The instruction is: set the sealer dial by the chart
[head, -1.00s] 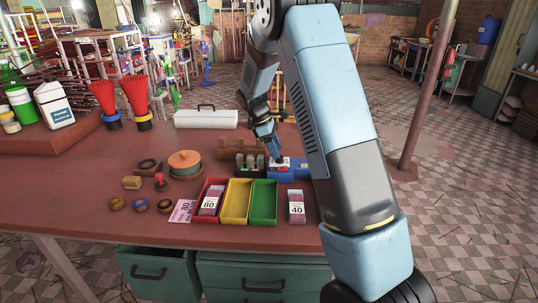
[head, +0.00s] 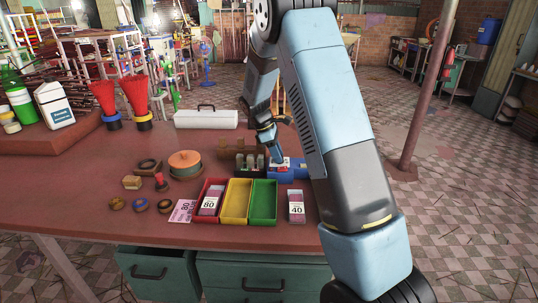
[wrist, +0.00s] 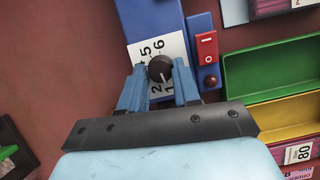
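The sealer (wrist: 150,20) is a blue box with a white number plate (wrist: 175,48); 1, 2, 5 and 6 can be read on it. Its dark round dial (wrist: 160,69) sits on this plate. I cannot clearly tell which number the dial points at. My gripper (wrist: 160,66) has its two blue fingers on either side of the dial, apparently touching it. In the head view the sealer (head: 295,171) stands at the back right of the table, with my gripper (head: 278,162) over it. I cannot make out a chart for certain; a pink card (head: 183,211) lies left of the trays.
A red switch (wrist: 207,46) is right beside the dial. Red, yellow (head: 235,201) and green (head: 263,202) trays stand in front of the sealer. A pink pack marked 40 (head: 296,207) lies right of them. A dark rack (head: 250,164) stands close on the left.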

